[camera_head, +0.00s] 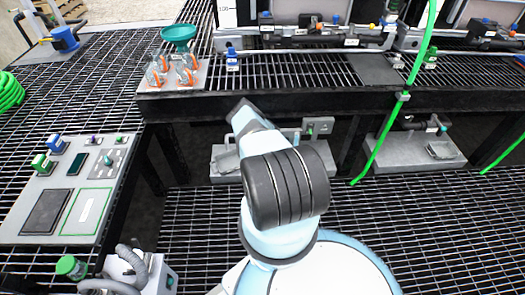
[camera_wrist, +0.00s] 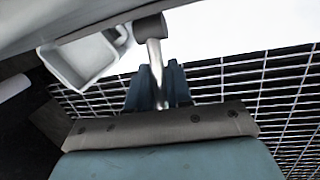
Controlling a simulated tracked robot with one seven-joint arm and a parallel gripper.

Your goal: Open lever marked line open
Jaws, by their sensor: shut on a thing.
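In the wrist view, my gripper (camera_wrist: 159,78) has its two teal fingers closed around a pale metal lever (camera_wrist: 154,52). The lever runs up from between the fingers to a dark round hub (camera_wrist: 150,28) at the top of the picture. No "line open" marking can be read on it. In the head view my arm reaches forward under the bench to a grey panel unit (camera_head: 318,127); my own arm hides the gripper and lever there.
A pale square tray-like part (camera_wrist: 80,62) is left of the lever. In the head view, a second grey unit (camera_head: 421,152) stands right, past a green hose (camera_head: 384,133). A control panel (camera_head: 70,188) is at left. The bench edge (camera_head: 320,100) overhangs my arm.

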